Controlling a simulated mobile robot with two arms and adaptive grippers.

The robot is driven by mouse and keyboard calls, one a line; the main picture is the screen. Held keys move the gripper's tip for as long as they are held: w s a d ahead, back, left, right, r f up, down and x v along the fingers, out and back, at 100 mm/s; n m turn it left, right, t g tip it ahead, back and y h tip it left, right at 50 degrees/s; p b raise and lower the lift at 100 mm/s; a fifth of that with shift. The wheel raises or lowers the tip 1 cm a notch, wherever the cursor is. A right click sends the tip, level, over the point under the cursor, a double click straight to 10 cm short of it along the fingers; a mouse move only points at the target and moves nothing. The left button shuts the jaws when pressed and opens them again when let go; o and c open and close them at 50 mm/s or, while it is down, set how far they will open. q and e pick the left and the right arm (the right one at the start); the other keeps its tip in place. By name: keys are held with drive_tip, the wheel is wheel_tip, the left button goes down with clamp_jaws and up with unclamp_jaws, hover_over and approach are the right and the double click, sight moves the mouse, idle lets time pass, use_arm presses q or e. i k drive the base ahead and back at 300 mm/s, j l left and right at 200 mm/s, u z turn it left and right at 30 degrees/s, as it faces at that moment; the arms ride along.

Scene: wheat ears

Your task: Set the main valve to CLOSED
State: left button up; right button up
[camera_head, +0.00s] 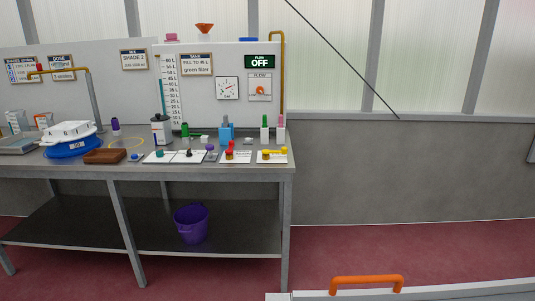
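Neither of my grippers is in view. No part is clearly labelled as the main valve. A brass pipe (282,75) runs up the panel's right edge.
A grey workbench (215,170) carries a blue round stand (72,148), a brown block (104,156), white cards with small coloured parts, and several containers. A purple bucket (191,222) stands on its lower shelf. An orange handle (366,281) is in front. The red floor (420,250) at right is clear.

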sight(232, 143)
drive_tip(key=i+j, duration=0.2)
drive_tip(key=j, duration=0.15)
drive_tip(key=i+j+z, duration=0.15)
drive_tip(key=j, duration=0.2)
drive_tip(key=i+j, duration=0.2)
drive_tip(key=j, duration=0.15)
drive_tip(key=i+j+z, duration=0.1)
drive_tip(key=j, duration=0.25)
drive_tip(key=i+j+z, duration=0.1)
drive_tip(key=j, duration=0.25)
drive_tip(key=i+j, duration=0.25)
drive_tip(key=j, duration=0.15)
drive_tip(key=i+j+z, duration=0.1)
drive_tip(key=j, duration=0.3)
drive_tip(key=i+j+z, duration=0.15)
drive_tip(key=i+j, duration=0.15)
drive_tip(key=i+j+z, duration=0.35)
drive_tip(key=i+j, duration=0.15)
drive_tip(key=j, duration=0.2)
drive_tip(key=i+j+z, duration=0.15)
drive_tip(key=j, duration=0.25)
drive_tip(key=i, duration=0.05)
